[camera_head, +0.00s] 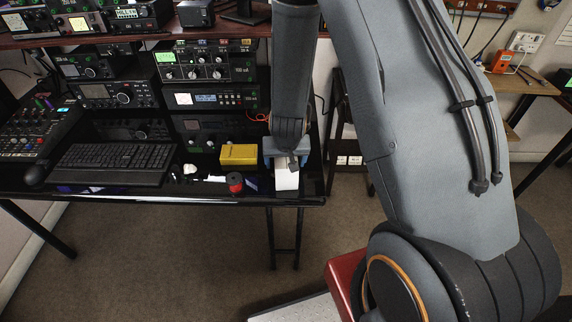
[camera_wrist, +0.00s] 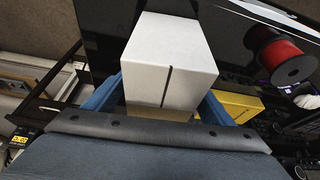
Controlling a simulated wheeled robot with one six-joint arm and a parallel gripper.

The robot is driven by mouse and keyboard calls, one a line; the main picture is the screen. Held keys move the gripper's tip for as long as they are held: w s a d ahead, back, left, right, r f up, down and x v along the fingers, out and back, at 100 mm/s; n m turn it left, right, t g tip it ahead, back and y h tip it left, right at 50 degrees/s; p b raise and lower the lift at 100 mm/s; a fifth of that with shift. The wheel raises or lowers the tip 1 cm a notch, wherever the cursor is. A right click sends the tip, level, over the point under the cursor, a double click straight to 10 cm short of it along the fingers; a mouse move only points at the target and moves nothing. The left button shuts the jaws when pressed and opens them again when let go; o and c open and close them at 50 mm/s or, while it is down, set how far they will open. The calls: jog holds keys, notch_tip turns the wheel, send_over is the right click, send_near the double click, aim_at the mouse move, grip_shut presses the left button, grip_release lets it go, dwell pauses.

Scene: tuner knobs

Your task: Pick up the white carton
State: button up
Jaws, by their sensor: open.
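The white carton (camera_head: 287,181) stands at the right end of the black desk, partly hidden under my gripper. In the wrist view the carton (camera_wrist: 168,56) is a pale box with a dark slit on one face. My gripper (camera_head: 286,158) is over the carton. In the wrist view its blue fingers (camera_wrist: 160,103) are open, one on each side of the carton. Whether either finger touches it I cannot tell.
A yellow box (camera_head: 239,154) stands close to the left of the carton. A red spool (camera_head: 235,182) lies near the desk's front edge. A keyboard (camera_head: 115,158) and stacked radios (camera_head: 205,65) are farther left and behind. The desk's right edge is close.

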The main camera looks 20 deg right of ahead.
jog(key=c, duration=1.2)
